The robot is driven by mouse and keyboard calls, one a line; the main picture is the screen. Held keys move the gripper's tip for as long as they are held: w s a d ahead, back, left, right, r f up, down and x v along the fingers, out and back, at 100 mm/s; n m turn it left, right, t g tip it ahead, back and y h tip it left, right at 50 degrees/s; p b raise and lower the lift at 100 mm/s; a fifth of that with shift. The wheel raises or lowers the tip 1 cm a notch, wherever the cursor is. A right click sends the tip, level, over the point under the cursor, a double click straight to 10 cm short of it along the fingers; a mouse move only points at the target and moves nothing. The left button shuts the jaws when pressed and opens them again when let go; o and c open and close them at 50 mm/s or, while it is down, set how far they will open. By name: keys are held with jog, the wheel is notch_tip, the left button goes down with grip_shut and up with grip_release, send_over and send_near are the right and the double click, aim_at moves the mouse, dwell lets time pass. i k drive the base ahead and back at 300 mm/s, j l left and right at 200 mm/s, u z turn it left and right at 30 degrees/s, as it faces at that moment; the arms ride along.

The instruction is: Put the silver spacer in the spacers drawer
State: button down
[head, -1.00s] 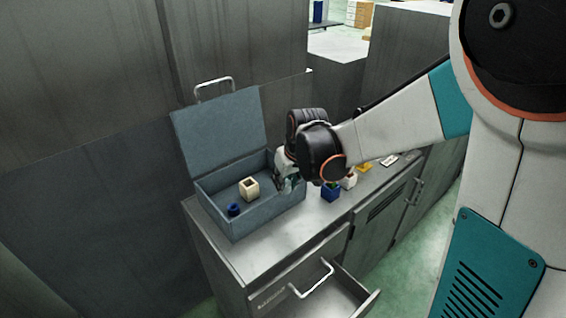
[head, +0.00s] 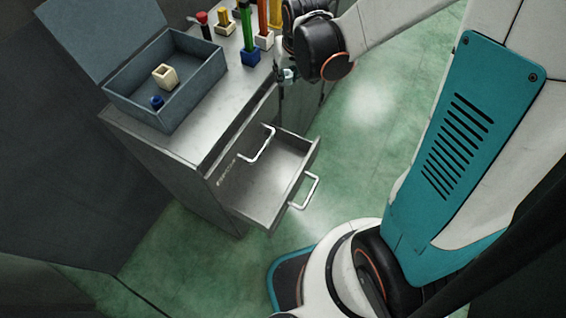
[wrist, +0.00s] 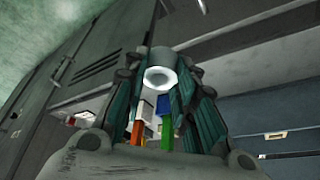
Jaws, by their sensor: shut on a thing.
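My gripper (head: 287,76) is in the air near the cabinet's front edge, above and to the right of the open drawer. In the wrist view the gripper (wrist: 162,85) is shut on the silver spacer (wrist: 161,58), a short grey ring whose round opening faces the camera. In the head view the spacer is too small to make out among the fingers. The open drawer (head: 262,193) sticks out low on the cabinet front and its visible floor looks empty. Its front carries a silver handle (head: 304,191). A small label (head: 228,171) on the cabinet front is unreadable.
A second handle (head: 262,145) stands out above the open drawer. On the cabinet top, an open blue-grey box (head: 190,92) holds a cream block (head: 165,76) and a blue ring (head: 157,102). Several coloured posts on blocks stand behind. Green floor lies clear to the right.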

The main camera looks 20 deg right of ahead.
aim_at(265, 186)
jog(key=k+j+z, duration=0.5)
jog(key=j+z, duration=0.15)
jog(key=k+j+z, duration=0.15)
jog(key=k+j, duration=0.2)
jog(key=k+j+z, duration=0.1)
jog(key=k+j, duration=0.2)
jog(key=k, duration=0.25)
jog(key=k+j, duration=0.25)
jog(key=k, duration=0.15)
jog(key=k+j, duration=0.25)
jog(key=k, duration=0.15)
